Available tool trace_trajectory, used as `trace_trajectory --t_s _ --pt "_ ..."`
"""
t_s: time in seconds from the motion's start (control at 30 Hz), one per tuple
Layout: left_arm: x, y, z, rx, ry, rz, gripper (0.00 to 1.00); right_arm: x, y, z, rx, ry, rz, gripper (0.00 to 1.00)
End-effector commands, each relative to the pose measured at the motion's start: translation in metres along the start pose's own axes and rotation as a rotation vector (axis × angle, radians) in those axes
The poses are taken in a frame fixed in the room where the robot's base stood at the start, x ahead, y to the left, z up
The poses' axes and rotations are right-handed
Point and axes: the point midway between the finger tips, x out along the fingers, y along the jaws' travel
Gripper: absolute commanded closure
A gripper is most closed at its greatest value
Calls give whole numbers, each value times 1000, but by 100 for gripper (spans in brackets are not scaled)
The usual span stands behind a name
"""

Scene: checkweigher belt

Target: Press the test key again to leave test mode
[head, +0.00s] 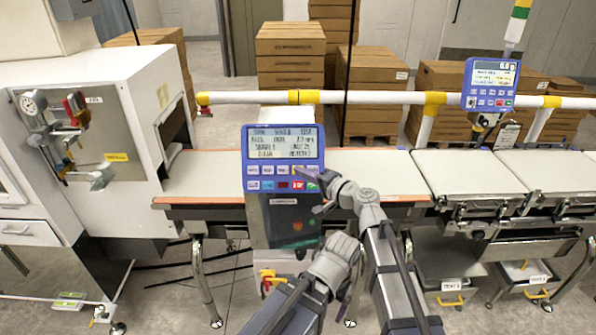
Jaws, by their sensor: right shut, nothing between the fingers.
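The blue control panel (283,160) stands upright in front of the belt, its grey screen lit with several lines of small text, too blurred to read surely. Below the screen are two rows of keys (283,178), mostly pale, with coloured ones among them. My right gripper (314,177) is shut and empty, its tips at the right end of the keys. It covers part of them; I cannot tell whether it touches a key or which key is the test key. My left arm's wrist shows low in front of the panel; its fingers cannot be made out.
The belt (375,172) runs behind the panel, empty. A white machine housing (85,120) stands at the left. A second blue panel (490,84) stands at the right on a yellow-and-white rail (380,98). Cartons (290,55) are stacked behind.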

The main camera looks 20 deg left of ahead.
Motion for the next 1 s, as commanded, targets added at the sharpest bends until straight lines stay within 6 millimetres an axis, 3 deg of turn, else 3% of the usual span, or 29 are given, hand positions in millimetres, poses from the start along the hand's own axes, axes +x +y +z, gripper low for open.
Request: trace_trajectory --t_s 1.0 --pt "5 0 0 0 0 0 1 8 6 -6 0 0 0 100"
